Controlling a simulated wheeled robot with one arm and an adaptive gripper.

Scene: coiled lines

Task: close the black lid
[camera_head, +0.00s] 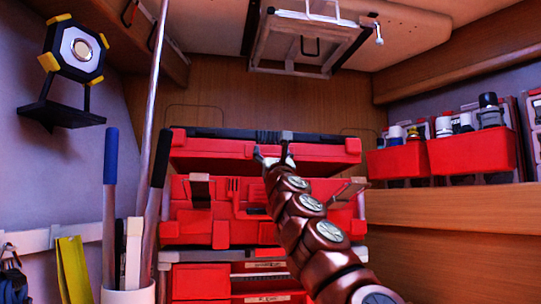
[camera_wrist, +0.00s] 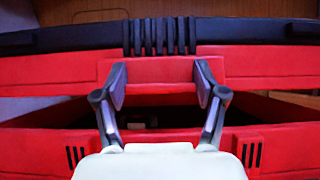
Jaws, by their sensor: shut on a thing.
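The black lid (camera_head: 222,133) is the dark top of the upper red case in the head view. In the wrist view the black lid (camera_wrist: 70,38) spans the top, with dark ribs at its middle and a red front band (camera_wrist: 60,68) below it. A dark gap separates this band from the red lower case (camera_wrist: 40,145), so the lid stands partly raised. My gripper (camera_wrist: 160,84) has a finger on each side of a red middle piece of the lid's front and is shut on it. In the head view my gripper (camera_head: 273,153) is at the case's front middle.
More red cases (camera_head: 200,228) are stacked below. A white holder (camera_head: 128,294) with upright poles stands at the left. Red bins (camera_head: 470,150) with bottles line the right shelf. A folding frame (camera_head: 305,45) hangs above. A lamp (camera_head: 78,50) is on the left wall.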

